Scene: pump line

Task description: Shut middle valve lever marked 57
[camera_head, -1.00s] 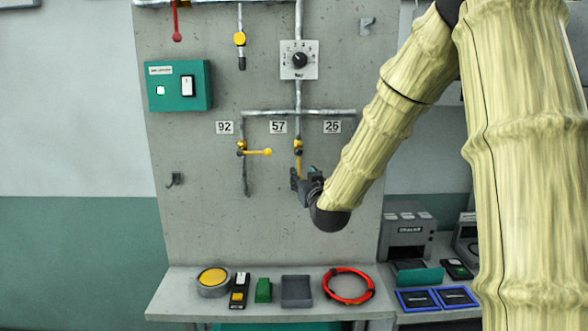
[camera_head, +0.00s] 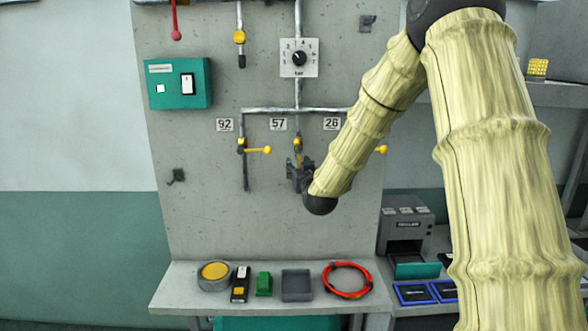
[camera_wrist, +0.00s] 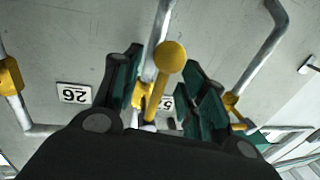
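The middle valve's yellow lever sits under the plate marked 57 (camera_head: 278,124). In the head view its yellow top (camera_head: 297,142) shows, and my gripper hides the lower part. The wrist view, which is upside down, shows the lever (camera_wrist: 157,95) lying along its pipe with its round knob (camera_wrist: 170,56) between my fingers. My gripper (camera_head: 300,168) is open around the lever, one dark green finger on each side; contact cannot be told. Beside it, the lever under plate 92 (camera_head: 258,150) points sideways right. The right valve's knob (camera_head: 381,149) shows past my arm.
A pressure dial (camera_head: 299,58) and a green switch box (camera_head: 179,84) are on the panel above. A shelf (camera_head: 180,295) below holds a yellow-topped round item (camera_head: 214,271), a grey tray (camera_head: 296,283) and a red ring (camera_head: 347,280). The panel between levers and shelf is clear.

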